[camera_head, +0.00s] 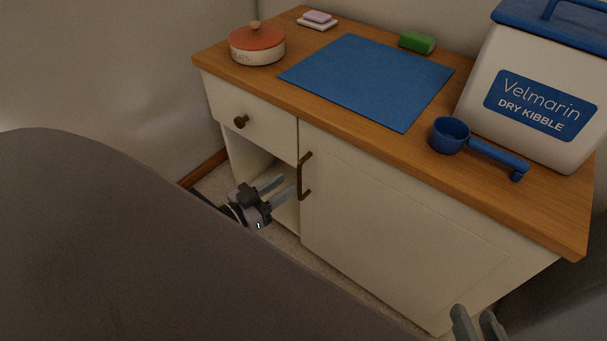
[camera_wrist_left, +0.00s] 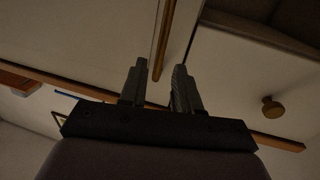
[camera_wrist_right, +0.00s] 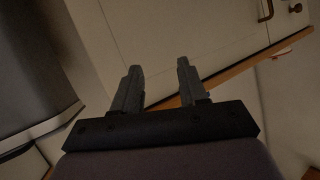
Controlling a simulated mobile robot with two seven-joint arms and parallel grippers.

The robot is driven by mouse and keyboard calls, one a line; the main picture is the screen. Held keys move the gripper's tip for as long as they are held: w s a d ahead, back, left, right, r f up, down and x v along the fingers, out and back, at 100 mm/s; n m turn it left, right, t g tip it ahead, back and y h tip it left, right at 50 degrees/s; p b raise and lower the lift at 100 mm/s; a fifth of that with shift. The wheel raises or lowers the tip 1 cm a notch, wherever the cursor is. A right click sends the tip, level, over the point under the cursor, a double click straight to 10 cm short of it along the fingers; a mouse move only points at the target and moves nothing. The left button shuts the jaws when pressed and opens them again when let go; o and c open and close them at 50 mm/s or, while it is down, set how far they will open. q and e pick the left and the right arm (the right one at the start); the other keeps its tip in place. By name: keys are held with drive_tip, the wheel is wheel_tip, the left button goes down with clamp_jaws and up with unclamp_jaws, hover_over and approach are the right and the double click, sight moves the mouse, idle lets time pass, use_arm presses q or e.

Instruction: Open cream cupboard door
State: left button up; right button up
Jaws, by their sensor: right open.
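The cream cupboard door (camera_head: 400,225) is closed at the front of a wooden-topped cabinet. Its brown upright handle (camera_head: 304,176) is near the door's left edge. My left gripper (camera_head: 280,188) is open just left of the handle in the head view. In the left wrist view, its fingers (camera_wrist_left: 161,72) are apart, with the handle (camera_wrist_left: 160,55) showing between them; I cannot tell whether they touch it. My right gripper (camera_head: 474,312) is open at the bottom right, in front of the door's lower right. It shows open and empty in the right wrist view (camera_wrist_right: 156,75).
A drawer with a round knob (camera_head: 241,121) sits above an open compartment (camera_head: 250,160) left of the door. The countertop (camera_head: 330,108) holds a red-lidded pot (camera_head: 257,46), blue mat (camera_head: 370,80), green sponge (camera_head: 417,42), blue scoop (camera_head: 450,136) and kibble bin (camera_head: 530,60).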

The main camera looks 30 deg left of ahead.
use_arm(q)
drive_tip(key=b, duration=0.2)
hover_over(300, 197)
drive_tip(key=shift+w+a, duration=0.15)
drive_tip(key=shift+w, duration=0.1)
clamp_jaws()
